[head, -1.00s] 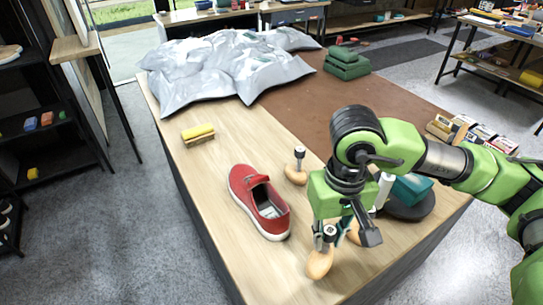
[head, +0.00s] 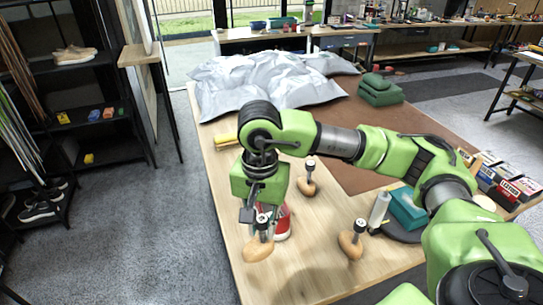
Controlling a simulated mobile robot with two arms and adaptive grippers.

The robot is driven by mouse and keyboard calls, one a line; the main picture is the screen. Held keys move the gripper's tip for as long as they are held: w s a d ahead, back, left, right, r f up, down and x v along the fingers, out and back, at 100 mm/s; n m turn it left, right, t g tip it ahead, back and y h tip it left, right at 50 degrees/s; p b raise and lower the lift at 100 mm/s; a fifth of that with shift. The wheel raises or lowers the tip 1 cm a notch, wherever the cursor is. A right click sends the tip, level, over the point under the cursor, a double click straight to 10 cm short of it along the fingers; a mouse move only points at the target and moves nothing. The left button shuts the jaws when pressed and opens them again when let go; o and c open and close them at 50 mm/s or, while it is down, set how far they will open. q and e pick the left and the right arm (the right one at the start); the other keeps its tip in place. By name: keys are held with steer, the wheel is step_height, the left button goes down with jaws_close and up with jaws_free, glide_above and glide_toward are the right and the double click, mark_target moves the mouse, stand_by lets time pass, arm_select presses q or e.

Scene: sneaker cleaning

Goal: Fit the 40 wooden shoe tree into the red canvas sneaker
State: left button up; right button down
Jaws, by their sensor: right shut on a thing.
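The red canvas sneaker (head: 283,222) is on the wooden table, mostly hidden behind my right gripper. My right gripper (head: 262,214) is shut on the knob of a wooden shoe tree (head: 258,248), which hangs in front of the sneaker with its wooden body low. Whether it touches the sneaker or the table I cannot tell. Two more shoe trees stand on the table: one behind the sneaker to the right (head: 307,187) and one at the right (head: 350,244). The size marks are too small to read. My left gripper is not in view.
A yellow brush (head: 225,139) lies beyond the sneaker, partly hidden by my arm. A teal box (head: 407,207) and a white bottle (head: 379,212) stand at the right. Silvery bags (head: 262,84) and a green stack (head: 380,88) lie at the back.

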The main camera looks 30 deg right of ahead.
arm_select(q)
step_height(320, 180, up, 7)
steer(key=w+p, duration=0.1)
steer(key=p, duration=0.5)
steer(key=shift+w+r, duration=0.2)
arm_select(e)
steer(key=w+d+r+m, duration=0.7)
steer(key=w+d+m, duration=0.2)
steer(key=m, duration=1.1)
steer(key=shift+d, duration=0.25)
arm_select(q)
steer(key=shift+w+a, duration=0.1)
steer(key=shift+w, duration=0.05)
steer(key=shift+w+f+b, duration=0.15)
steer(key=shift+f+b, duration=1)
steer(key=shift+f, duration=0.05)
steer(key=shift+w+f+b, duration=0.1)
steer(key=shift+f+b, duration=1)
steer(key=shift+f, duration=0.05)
arm_select(e)
steer(key=shift+f, duration=2.9)
